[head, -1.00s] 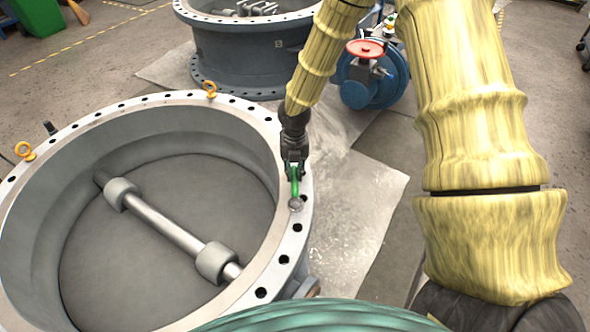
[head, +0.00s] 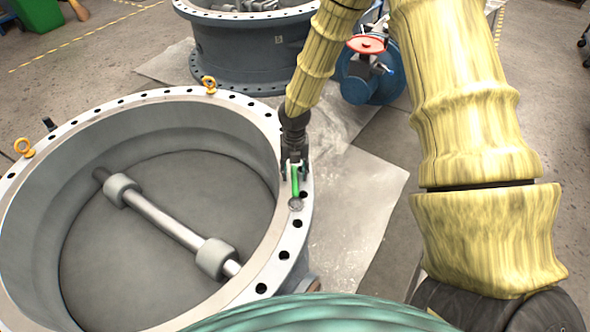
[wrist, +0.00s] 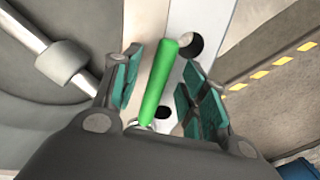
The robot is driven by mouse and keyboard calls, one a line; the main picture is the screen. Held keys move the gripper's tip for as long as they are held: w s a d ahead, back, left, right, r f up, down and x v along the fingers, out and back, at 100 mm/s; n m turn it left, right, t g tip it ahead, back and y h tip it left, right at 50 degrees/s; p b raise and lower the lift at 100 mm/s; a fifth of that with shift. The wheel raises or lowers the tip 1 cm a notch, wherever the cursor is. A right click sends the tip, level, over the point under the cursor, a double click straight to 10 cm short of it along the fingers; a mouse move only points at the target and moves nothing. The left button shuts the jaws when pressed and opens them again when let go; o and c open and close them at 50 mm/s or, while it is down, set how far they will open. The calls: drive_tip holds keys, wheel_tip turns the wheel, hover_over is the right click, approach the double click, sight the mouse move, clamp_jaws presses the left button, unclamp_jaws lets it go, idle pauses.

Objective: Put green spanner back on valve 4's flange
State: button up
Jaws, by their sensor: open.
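The green spanner (head: 295,182) lies along the flange (head: 289,235) of the large near valve, on its right side in the head view. Its round grey end is towards the camera, over or beside a bolt hole. I see no number on this valve. My gripper (head: 296,174) is low over the flange with its fingers apart, one on each side of the spanner. In the wrist view, the green handle (wrist: 160,85) runs between the open fingers (wrist: 161,65), with visible gaps on both sides.
Yellow eye bolts (head: 209,84) stand up from the near flange. A second large valve (head: 238,55) stands behind, and a blue valve with a red handwheel (head: 367,44) is at the back right. A pale sheet (head: 355,215) covers the floor to the right.

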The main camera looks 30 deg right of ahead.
wheel_tip(320, 180, up, 12)
idle(0.6)
